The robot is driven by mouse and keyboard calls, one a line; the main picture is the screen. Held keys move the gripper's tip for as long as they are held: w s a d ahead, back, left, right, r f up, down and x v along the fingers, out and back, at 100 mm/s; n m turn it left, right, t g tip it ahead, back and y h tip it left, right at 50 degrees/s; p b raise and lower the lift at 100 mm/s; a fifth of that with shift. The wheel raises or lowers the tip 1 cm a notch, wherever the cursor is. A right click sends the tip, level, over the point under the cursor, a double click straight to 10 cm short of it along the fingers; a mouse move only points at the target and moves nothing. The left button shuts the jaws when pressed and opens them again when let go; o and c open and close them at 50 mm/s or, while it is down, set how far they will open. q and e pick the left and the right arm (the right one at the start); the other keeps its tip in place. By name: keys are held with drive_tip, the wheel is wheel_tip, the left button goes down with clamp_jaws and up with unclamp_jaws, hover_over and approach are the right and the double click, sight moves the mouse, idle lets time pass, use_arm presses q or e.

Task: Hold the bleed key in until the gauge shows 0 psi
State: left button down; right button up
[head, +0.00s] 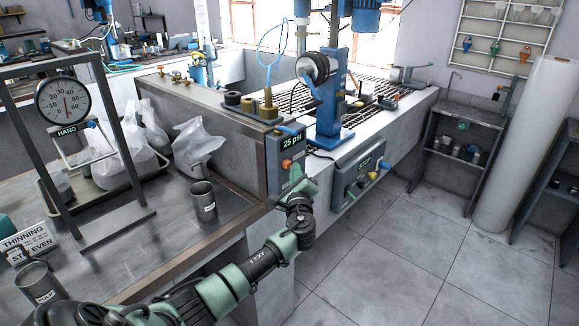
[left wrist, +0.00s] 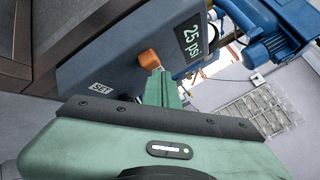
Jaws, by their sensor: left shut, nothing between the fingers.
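The gauge is a lit display (head: 292,141) on a dark blue-grey box (head: 274,165) at the end of the steel bench wall. It reads 25 psi in the left wrist view (left wrist: 190,37). Just below it is an orange key (head: 287,164), also in the left wrist view (left wrist: 148,59). My left gripper (head: 297,170) is shut and empty, with its fingertips (left wrist: 158,72) at the orange key. I cannot tell whether they touch it or whether it is pressed in. My right gripper is not in view.
A grey control box (head: 358,176) with several buttons is right of my gripper. A blue stand (head: 330,125) rises behind. A metal cup (head: 203,201) stands on the bench at left, near white bags (head: 197,145) and a hanging dial scale (head: 62,102). The floor at right is clear.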

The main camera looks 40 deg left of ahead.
use_arm(q)
drive_tip(key=shift+a, duration=0.55)
idle(1.9)
drive_tip(key=shift+d, duration=0.15)
drive_tip(key=shift+s+d, duration=0.1)
drive_tip(key=shift+d, duration=0.75)
drive_tip(key=shift+d, duration=0.15)
drive_tip(key=d, duration=0.4)
drive_tip(key=shift+s+d, duration=0.15)
drive_tip(key=shift+d, duration=0.25)
